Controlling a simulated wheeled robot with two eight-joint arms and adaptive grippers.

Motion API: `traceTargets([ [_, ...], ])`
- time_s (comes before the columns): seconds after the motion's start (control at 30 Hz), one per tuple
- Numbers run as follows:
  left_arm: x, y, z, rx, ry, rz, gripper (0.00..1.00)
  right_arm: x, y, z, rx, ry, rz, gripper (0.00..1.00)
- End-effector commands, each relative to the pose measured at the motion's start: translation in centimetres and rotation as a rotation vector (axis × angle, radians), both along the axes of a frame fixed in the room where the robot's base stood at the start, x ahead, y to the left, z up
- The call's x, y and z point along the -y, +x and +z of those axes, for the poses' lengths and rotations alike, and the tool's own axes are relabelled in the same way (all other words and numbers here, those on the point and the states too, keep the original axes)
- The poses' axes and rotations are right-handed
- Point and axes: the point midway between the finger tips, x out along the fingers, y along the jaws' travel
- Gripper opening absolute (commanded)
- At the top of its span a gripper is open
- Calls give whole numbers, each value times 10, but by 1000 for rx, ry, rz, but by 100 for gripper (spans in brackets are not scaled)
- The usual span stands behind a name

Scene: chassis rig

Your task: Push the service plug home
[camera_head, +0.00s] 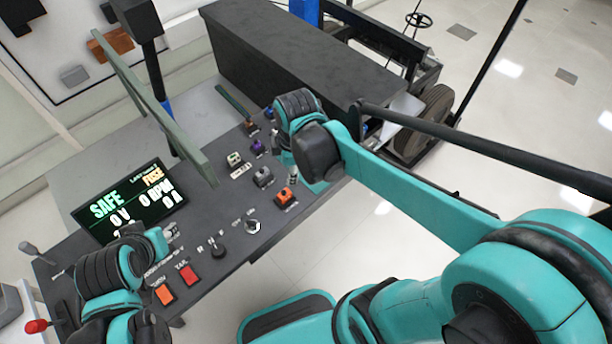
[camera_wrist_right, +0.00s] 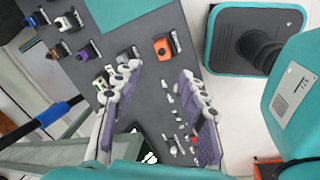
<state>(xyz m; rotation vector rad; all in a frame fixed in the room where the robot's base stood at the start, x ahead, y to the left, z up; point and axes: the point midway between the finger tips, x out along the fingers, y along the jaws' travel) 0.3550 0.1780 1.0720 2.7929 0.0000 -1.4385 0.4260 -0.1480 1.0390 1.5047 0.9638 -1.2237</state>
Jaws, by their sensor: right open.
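An orange plug-like block, which I take to be the service plug (camera_head: 287,197), sits on the dark console (camera_head: 235,275) below my right wrist. In the right wrist view the orange block (camera_wrist_right: 163,47) lies just beyond the fingertips, apart from them; how deep it is seated I cannot tell. My right gripper (camera_wrist_right: 158,72) is open and empty, its two purple-grey fingers spread above the console. In the head view it is largely hidden by its own wrist. My left arm is over the console's lower left; its fingers (camera_head: 168,233) are mostly hidden.
A screen (camera_head: 130,203) reads SAFE, 0 V, 0 RPM. Purple (camera_head: 258,147), grey (camera_head: 263,176) and pale (camera_head: 234,160) connectors stand near the orange block. A knob (camera_head: 253,226) and orange and red buttons (camera_head: 188,274) are nearer. A green-grey panel (camera_head: 155,105) rises behind the console.

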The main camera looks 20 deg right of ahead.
Motion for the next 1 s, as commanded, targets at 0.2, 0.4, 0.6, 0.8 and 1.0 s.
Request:
traceTargets([
  [0.2, 0, 0, 0, 0, 0, 0, 37, 19, -45, 27, 212, 216, -677, 42],
  [0.4, 0, 0, 0, 0, 0, 0, 37, 27, -67, 33, 324, 429, -1088, 42],
  [0.6, 0, 0, 0, 0, 0, 0, 37, 30, -72, 34, 354, 513, -1221, 42],
  [0.8, 0, 0, 0, 0, 0, 0, 37, 30, -72, 34, 354, 515, -1224, 42],
  [1.0, 0, 0, -20, 0, 0, 0, 37, 30, -72, 14, 353, 514, -1223, 42],
])
